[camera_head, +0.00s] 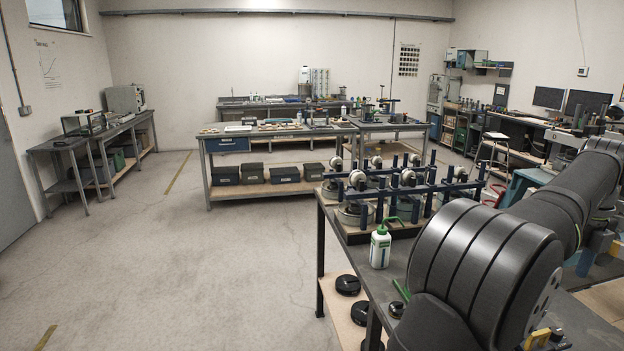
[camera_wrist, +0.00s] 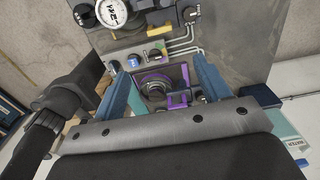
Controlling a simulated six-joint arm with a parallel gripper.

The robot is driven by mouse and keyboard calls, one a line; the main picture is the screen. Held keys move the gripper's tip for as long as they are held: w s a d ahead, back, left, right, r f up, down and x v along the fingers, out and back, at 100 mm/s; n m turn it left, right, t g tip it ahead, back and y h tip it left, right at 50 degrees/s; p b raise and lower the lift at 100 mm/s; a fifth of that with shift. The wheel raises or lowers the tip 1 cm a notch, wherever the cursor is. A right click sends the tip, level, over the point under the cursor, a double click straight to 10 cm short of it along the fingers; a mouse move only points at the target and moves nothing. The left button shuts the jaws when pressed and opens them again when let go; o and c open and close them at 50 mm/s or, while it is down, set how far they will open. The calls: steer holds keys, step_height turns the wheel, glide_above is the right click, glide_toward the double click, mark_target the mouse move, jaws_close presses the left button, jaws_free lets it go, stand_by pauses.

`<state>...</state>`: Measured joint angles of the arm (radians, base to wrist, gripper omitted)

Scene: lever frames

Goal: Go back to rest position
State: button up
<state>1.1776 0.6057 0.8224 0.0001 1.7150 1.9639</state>
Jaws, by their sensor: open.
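My gripper (camera_wrist: 160,68) shows in the wrist view as two blue fingers spread wide apart, with nothing held between them. Beyond the fingers is a purple fixture (camera_wrist: 153,82) with a dark round centre. I cannot tell how far the fingers are from it. In the head view my dark arm reaches from the lower right towards the right side, and I cannot make out the gripper clearly there.
A panel with a white dial gauge (camera_wrist: 112,13), knobs and pipes (camera_wrist: 185,45) lies near my gripper. In the head view, a rack with blue posts (camera_head: 405,190) and a white bottle with green markings (camera_head: 380,248) stand on the near bench. Open floor (camera_head: 200,270) lies left.

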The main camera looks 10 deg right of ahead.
step_height(320, 180, down, 15)
steer(key=shift+r, duration=0.4)
steer(key=shift+r, duration=0.1)
step_height(320, 180, up, 16)
step_height(320, 180, down, 16)
steer(key=shift+f, duration=0.2)
step_height(320, 180, up, 22)
steer(key=h, duration=0.3)
glide_above(542, 333)
steer(key=w+d, duration=0.2)
steer(key=d, duration=0.1)
steer(key=shift+n+g, duration=0.4)
steer(key=shift+a+f, duration=0.2)
steer(key=shift+f, duration=2.1)
